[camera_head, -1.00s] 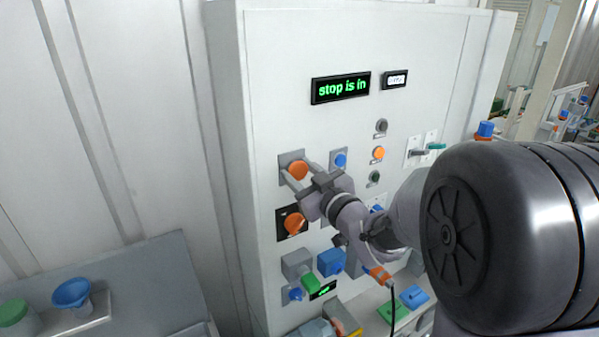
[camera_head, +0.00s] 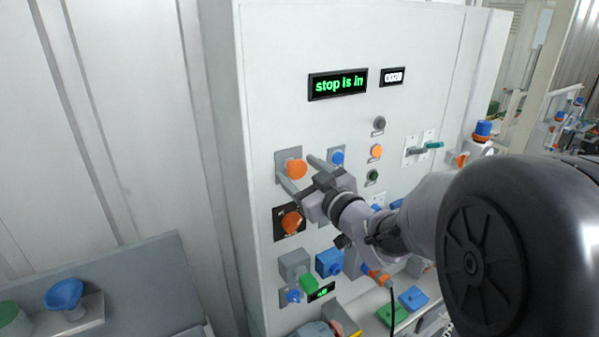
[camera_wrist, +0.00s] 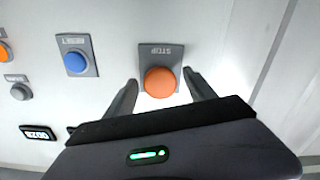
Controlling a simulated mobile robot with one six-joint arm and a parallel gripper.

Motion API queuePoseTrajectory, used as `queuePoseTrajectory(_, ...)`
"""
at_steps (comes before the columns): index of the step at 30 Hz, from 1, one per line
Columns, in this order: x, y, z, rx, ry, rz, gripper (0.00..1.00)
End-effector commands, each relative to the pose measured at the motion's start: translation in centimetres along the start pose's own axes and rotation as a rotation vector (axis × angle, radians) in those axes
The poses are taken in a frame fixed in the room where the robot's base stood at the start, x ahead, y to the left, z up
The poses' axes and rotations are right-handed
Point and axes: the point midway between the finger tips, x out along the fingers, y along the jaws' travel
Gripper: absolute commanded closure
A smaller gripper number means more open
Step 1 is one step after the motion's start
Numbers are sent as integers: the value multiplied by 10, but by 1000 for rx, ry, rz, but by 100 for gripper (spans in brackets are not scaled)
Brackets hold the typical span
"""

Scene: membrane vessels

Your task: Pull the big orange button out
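The big orange button (camera_head: 297,169) sits on a grey plate (camera_head: 281,162) on the white panel. In the wrist view the button (camera_wrist: 159,82) lies between my fingers, and its plate (camera_wrist: 160,51) reads STOP. My gripper (camera_head: 301,174) is open, with one finger on each side of the button. In the wrist view my gripper (camera_wrist: 160,88) shows a gap between the button and each finger. The display (camera_head: 338,84) above reads "stop is in".
A blue button (camera_head: 337,158) is just right of the orange one. An orange knob (camera_head: 291,222) on a black plate is below. Small round buttons and a lever (camera_head: 432,145) are further right.

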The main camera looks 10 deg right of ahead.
Motion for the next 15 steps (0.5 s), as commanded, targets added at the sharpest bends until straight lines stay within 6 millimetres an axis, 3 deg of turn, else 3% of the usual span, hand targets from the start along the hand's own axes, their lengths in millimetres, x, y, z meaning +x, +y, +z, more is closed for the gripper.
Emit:
queuePoseTrajectory(4,-4,0,0,0,0,1,36)
queuePoseTrajectory(7,-20,1,1,-1,1,3,36)
queuePoseTrajectory(15,-105,2,1,-2,0,8,36)
